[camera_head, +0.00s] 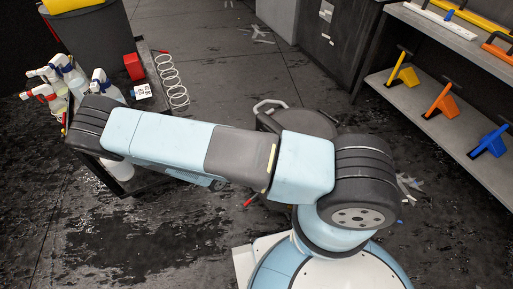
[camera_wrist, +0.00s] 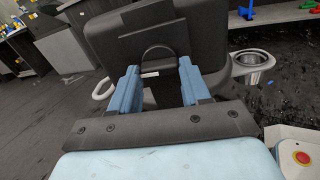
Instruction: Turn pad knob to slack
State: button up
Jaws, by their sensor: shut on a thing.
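In the wrist view, my gripper (camera_wrist: 158,72) has its two blue fingers on either side of a dark, round-topped knob (camera_wrist: 157,54) and is shut on it. The knob stands against a black padded piece (camera_wrist: 110,38), with a small pale mark in front of it. Which way the knob is turned cannot be told. In the head view, my arm hides the gripper and the knob. A dark, rounded piece with a pale loop handle (camera_head: 270,104) shows partly behind the arm.
A metal cup in a ring holder (camera_wrist: 250,66) is right of the pad. Shelves (camera_head: 450,120) with coloured tools stand at right. The floor is wet.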

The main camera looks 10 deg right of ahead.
jog(key=n, duration=0.8)
jog(key=shift+s+d+n, duration=0.1)
jog(key=shift+n, duration=0.2)
dwell(0.5)
jog(key=o, duration=1.1)
jog(key=shift+c, duration=0.2)
jog(key=v, duration=1.4)
